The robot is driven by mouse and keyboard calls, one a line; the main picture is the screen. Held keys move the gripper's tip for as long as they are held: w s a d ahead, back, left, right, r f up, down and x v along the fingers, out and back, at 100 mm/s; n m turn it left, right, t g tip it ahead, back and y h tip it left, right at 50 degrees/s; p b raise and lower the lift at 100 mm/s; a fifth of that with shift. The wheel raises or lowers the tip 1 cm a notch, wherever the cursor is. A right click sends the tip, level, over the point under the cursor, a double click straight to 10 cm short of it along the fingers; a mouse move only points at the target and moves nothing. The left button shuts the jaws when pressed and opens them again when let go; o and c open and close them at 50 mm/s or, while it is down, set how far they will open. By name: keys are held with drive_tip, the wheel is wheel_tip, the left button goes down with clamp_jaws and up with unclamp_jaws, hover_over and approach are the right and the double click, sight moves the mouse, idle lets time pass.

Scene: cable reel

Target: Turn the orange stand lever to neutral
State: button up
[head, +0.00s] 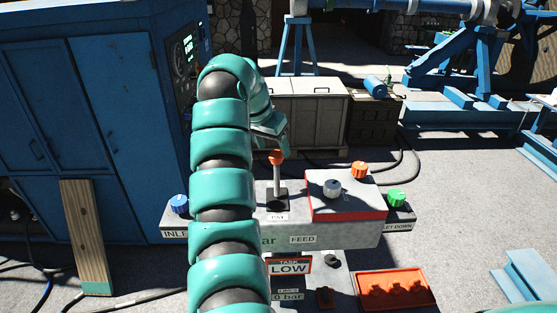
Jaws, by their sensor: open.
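The lever (277,182) is a grey rod with an orange knob (276,157) on top. It rises nearly upright from a dark slot on the grey control stand (340,237), behind a small, partly readable label. My gripper (275,146) points down at the end of my teal arm, right at or just above the orange knob. It is open; whether its fingers touch or surround the knob is hard to tell. My arm hides the left-middle part of the stand.
Right of the lever are a grey knob (332,188), an orange knob (359,170) and a green knob (396,198). A blue knob (179,204) is at left. An orange tray (395,291) lies below right. A blue cabinet (85,120) stands left; crates (305,112) stand behind.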

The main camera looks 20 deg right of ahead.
sight(279, 161)
drive_tip(key=shift+p+x, duration=0.65)
drive_tip(key=shift+x, duration=2.9)
drive_tip(key=shift+c, duration=0.2)
